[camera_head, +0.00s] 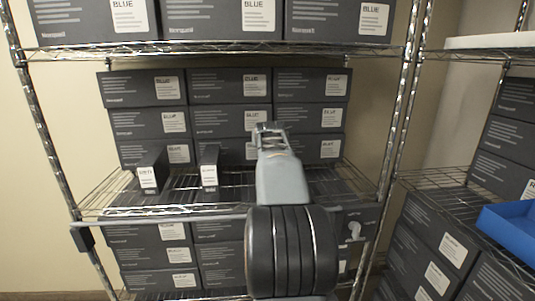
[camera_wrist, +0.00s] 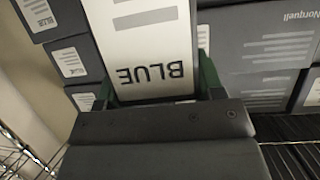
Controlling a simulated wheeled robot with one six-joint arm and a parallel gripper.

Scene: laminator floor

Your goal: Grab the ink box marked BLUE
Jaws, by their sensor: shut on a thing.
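The ink box marked BLUE (camera_wrist: 150,50) fills the upper middle of the wrist view. Its white label faces the camera, and the word BLUE reads upside down. My gripper (camera_wrist: 158,88) is shut on this box, with one green finger on each side of it. In the head view my gripper (camera_head: 269,130) is at the middle shelf, in front of the stacked boxes. The arm and gripper hide the held box there, so I cannot tell whether it still touches the shelf.
Stacked dark boxes (camera_head: 228,88) marked BLUE stand behind my gripper. Two narrow boxes stand to its left, one at the front left (camera_head: 150,172) and one nearer (camera_head: 209,168). A chrome rack post (camera_head: 394,115) and a blue tray (camera_head: 512,232) are to the right.

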